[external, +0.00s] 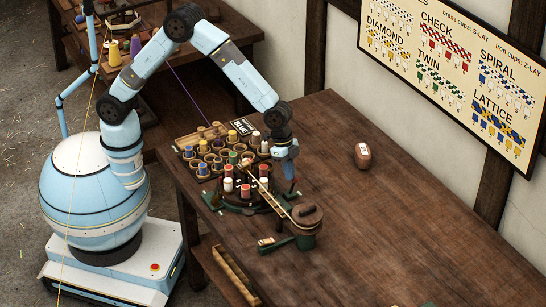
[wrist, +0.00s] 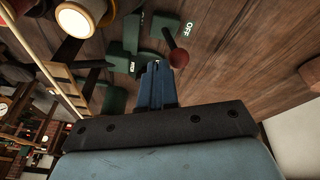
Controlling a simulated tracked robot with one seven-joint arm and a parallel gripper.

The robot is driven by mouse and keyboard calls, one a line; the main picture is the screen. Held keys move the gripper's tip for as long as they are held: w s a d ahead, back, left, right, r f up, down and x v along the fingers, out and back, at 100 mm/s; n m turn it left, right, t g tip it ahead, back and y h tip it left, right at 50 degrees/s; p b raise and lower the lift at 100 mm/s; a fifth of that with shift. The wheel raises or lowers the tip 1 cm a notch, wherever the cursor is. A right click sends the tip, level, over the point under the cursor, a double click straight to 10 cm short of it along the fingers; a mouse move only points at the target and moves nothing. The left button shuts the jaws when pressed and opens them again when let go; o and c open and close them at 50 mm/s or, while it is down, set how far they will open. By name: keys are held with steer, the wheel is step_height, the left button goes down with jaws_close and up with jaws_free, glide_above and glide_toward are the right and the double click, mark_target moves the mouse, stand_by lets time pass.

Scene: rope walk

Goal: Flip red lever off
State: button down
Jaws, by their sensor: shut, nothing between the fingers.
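The red lever shows in the wrist view as a round dark-red knob (wrist: 178,58) on a short dark stem. A white "OFF" label (wrist: 190,30) is on the wood to the right of the stem. My gripper (wrist: 157,72) is shut and empty, its blue fingertips just left of the knob. I cannot tell whether they touch it. In the external view my gripper (external: 289,176) points down beside the green-based machine (external: 250,207) on the bench. The lever's base is partly hidden behind the fingers, and its exact tilt is unclear.
Several coloured spools stand in a wooden rack (external: 187,140) left of my gripper. A small sign (external: 242,126) stands behind them. A brown ball (external: 363,156) lies right. The right bench is mostly clear.

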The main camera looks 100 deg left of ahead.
steer(key=shift+w+a, duration=0.45)
stand_by(0.3)
stand_by(0.3)
steer(key=v, duration=0.9)
steer(key=shift+a+r, duration=0.4)
steer(key=shift+a, duration=0.05)
